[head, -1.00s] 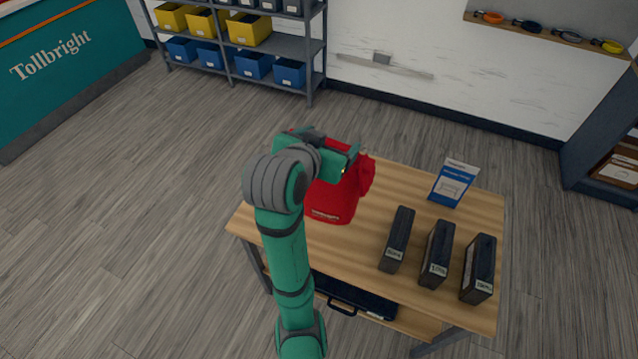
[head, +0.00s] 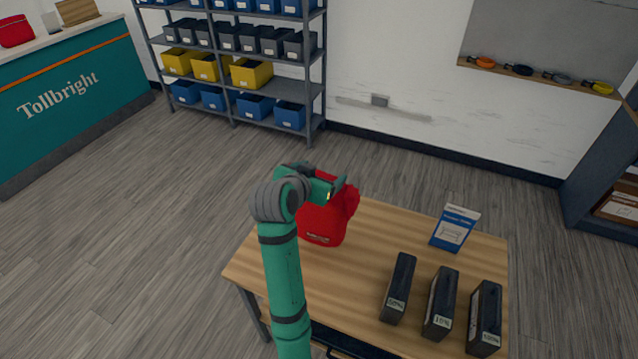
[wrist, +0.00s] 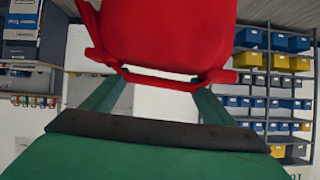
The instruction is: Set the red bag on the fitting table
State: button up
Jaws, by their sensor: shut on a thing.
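The red bag (head: 323,224) is at the left back part of the wooden fitting table (head: 375,235) in the head view. My gripper (head: 338,186) is at the top of the bag, shut on it. In the wrist view the red bag (wrist: 165,35) fills the top middle, between the two green fingers of my gripper (wrist: 160,90). The bag looks upright. I cannot tell whether its base touches the tabletop, and my arm hides part of its left side.
Several black boxes with labels, one of them here (head: 398,288), stand at the table's front right. A blue and white sign (head: 455,229) stands behind them. The tabletop between bag and boxes is clear. A shelf rack with bins (head: 238,75) stands at the back wall.

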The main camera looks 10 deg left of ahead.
jog(key=shift+w+a+f, duration=0.2)
jog(key=shift+w+f, duration=0.25)
jog(key=shift+f, duration=0.1)
jog(key=shift+w+a+f, duration=0.2)
jog(key=shift+w+f, duration=0.25)
jog(key=shift+f, duration=0.1)
jog(key=shift+w+a+f, duration=0.1)
jog(key=shift+w+f, duration=0.05)
jog(key=shift+f, duration=1.55)
jog(key=o, duration=2)
jog(key=shift+f, duration=0.15)
